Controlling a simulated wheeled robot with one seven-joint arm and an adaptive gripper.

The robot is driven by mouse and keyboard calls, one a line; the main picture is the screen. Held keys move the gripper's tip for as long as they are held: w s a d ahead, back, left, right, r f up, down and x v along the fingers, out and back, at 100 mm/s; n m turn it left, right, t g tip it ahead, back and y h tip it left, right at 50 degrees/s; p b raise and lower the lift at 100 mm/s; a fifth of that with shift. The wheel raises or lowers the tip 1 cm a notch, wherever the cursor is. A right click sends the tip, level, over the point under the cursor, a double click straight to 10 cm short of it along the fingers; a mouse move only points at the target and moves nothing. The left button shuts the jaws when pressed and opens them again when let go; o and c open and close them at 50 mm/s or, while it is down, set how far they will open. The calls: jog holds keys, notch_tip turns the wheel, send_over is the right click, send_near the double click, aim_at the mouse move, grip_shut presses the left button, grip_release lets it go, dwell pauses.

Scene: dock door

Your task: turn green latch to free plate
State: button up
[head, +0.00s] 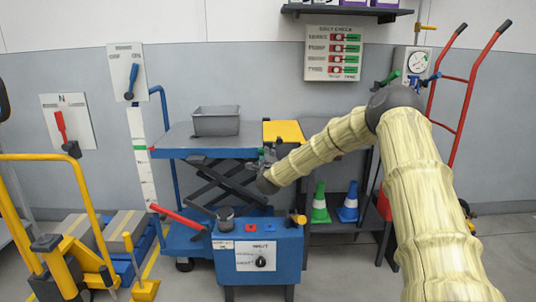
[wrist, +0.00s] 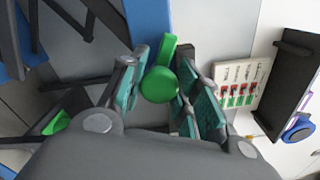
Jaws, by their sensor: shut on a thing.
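The green latch (wrist: 160,84) shows in the wrist view as a round green knob with a short green bar behind it. My gripper (wrist: 166,88) has its teal-padded fingers on both sides of it and is shut on it. In the head view my gripper (head: 266,158) is at the right end of the blue lift table, just below a yellow plate (head: 284,132). The latch is mostly hidden there by my gripper. I cannot tell how the latch joins the plate.
A grey bin (head: 216,121) stands on the lift table (head: 180,139). A blue control box (head: 258,250) stands in front, below my arm. Green and blue cones (head: 320,203) sit on a low shelf to the right. A red hand truck (head: 465,95) leans on the wall.

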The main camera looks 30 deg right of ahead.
jog(key=n+p, duration=0.2)
jog(key=n, duration=0.3)
jog(key=shift+f, duration=0.15)
dwell(0.4)
jog(key=o, duration=1)
jog(key=v, duration=1.2)
jog(key=shift+s+f, duration=0.1)
